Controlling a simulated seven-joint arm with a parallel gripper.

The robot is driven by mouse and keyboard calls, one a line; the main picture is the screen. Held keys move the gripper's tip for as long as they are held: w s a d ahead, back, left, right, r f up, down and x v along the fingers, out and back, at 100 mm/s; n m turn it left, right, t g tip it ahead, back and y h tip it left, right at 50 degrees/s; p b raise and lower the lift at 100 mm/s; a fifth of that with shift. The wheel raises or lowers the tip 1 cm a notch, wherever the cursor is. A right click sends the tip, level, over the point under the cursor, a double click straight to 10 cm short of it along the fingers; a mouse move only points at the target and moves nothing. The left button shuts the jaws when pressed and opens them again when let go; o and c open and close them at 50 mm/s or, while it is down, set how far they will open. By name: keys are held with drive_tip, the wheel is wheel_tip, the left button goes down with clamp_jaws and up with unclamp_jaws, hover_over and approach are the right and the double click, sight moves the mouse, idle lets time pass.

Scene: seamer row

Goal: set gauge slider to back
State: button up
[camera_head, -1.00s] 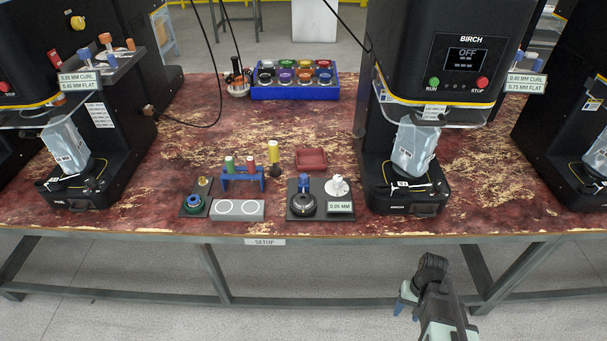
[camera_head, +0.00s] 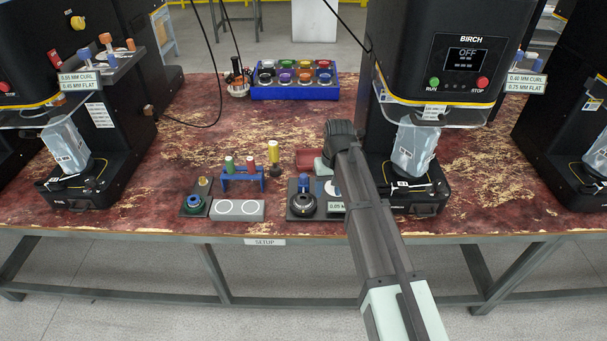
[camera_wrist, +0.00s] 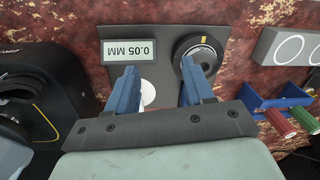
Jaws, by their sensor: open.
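The gauge is a dark plate (camera_head: 300,214) at the front of the table. It carries a black ring (camera_head: 302,205) with a blue part above it, and a 0.05 MM display (camera_head: 335,207) partly covered by my arm. In the wrist view the ring (camera_wrist: 203,58) has a yellow mark, and a white disc (camera_wrist: 147,92) shows beside the display (camera_wrist: 139,53). I cannot single out the slider or tell its setting. My gripper (camera_wrist: 158,78) is open over the plate. Its blue fingers stand apart, the left near the disc, the right near the ring. Nothing is seen held.
A grey block with two circles (camera_head: 238,210) and a blue rack of colored pins (camera_head: 242,180) stand left of the gauge. A red tray (camera_head: 310,158) lies behind it. The seamer (camera_head: 408,190) stands close on the right. The table behind the rack is largely clear.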

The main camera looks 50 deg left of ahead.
approach(303, 175)
drive_tip(key=shift+n+t, duration=0.3)
drive_tip(key=f, duration=0.9)
drive_tip(key=shift+s+a+f, duration=0.15)
drive_tip(key=shift+s+f, duration=0.05)
drive_tip(key=shift+f, duration=0.1)
clamp_jaws()
idle(0.3)
